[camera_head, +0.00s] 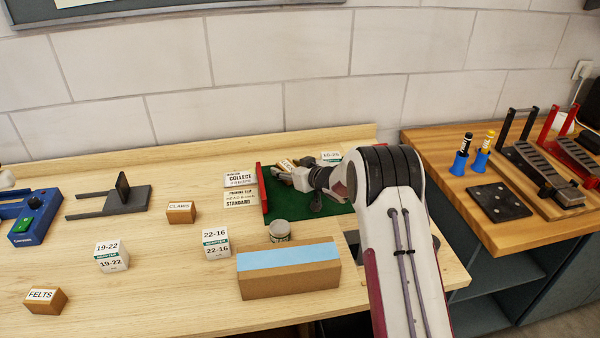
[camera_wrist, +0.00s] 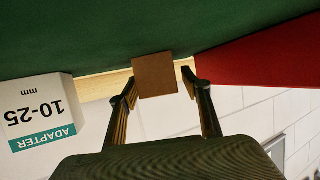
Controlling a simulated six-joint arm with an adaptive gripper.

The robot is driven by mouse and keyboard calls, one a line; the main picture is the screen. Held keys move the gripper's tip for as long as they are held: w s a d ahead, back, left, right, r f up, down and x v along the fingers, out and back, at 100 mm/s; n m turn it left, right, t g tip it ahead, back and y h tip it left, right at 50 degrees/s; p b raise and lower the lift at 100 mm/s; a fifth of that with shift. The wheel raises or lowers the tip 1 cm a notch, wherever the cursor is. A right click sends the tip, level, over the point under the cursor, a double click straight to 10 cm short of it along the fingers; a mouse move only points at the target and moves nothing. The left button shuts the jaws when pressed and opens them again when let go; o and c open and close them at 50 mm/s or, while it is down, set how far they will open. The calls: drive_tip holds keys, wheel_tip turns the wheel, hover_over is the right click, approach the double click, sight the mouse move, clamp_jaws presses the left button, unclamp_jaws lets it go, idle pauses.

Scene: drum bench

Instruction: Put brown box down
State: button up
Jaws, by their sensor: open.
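A small brown box (camera_head: 286,164) with a white label shows at the tip of my gripper (camera_head: 290,174), over the green mat (camera_head: 338,226) in the head view. In the wrist view the plain brown face of the box (camera_wrist: 154,75) lies between the two fingertips of my gripper (camera_wrist: 160,83). The fingers are spread open, with a narrow gap showing at the right finger. Whether the left finger touches the box is unclear. The underside of the box is hidden, so I cannot tell if it rests fully on the mat.
A white 10-25 adapter box (camera_wrist: 38,112) stands beside the gripper. A red wall (camera_head: 262,193) edges the mat on the left. White label cards (camera_head: 240,189), a can (camera_head: 279,230) and a long blue-topped block (camera_head: 289,270) are near. Bench at left has free room between scattered boxes.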

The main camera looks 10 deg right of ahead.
drive_tip(key=shift+v, duration=5.9)
drive_tip(key=shift+s+d+r, duration=0.1)
drive_tip(key=shift+d+r, duration=0.15)
drive_tip(key=shift+r, duration=0.3)
drive_tip(key=s+d+r+m+g+h, duration=0.1)
drive_tip(key=s+d+r+m+h, duration=0.15)
drive_tip(key=s+r, duration=0.6)
drive_tip(key=s+d+r+m+g+h, duration=0.15)
drive_tip(key=s+r+h, duration=0.25)
drive_tip(key=s+r, duration=0.4)
drive_tip(key=s+a+f+g, duration=0.1)
drive_tip(key=s+a, duration=0.1)
drive_tip(key=s, duration=0.9)
drive_tip(key=s+a+f+g+y, duration=0.1)
drive_tip(key=s+g, duration=0.1)
drive_tip(key=s, duration=0.9)
drive_tip(key=s+a+f+g, duration=0.1)
drive_tip(key=s+a, duration=0.1)
drive_tip(key=s, duration=0.9)
drive_tip(key=shift+s+a+f+m, duration=0.15)
drive_tip(key=shift+s+a+m, duration=0.15)
drive_tip(key=shift+a, duration=0.1)
drive_tip(key=shift+y, duration=0.25)
